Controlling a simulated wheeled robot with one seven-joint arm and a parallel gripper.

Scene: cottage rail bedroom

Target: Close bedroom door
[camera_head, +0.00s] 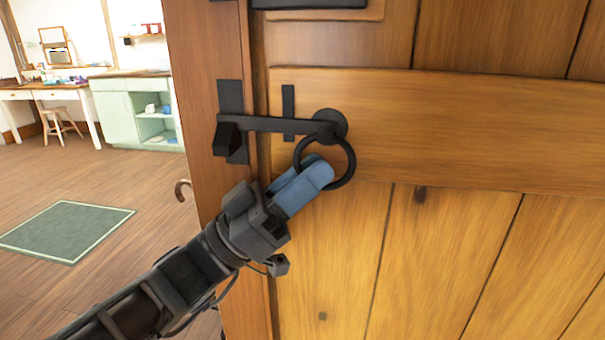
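The wooden door (455,125) fills the right side, with its left edge against the brown door frame (202,90). A black latch bar (270,124) runs from a round plate on the door across to a black catch (232,135) on the frame, and its left end lies at the catch. A black ring handle (351,165) hangs from the round plate. My gripper (318,170) comes up from lower left, and its blue fingers are close together on the lower left of the ring. The fingers hide that part of the ring.
Left of the frame is a room with a wood floor (150,200) and a green rug (68,231). A pale green cabinet (115,115), a white table (62,95) and a stool (60,118) stand at the back.

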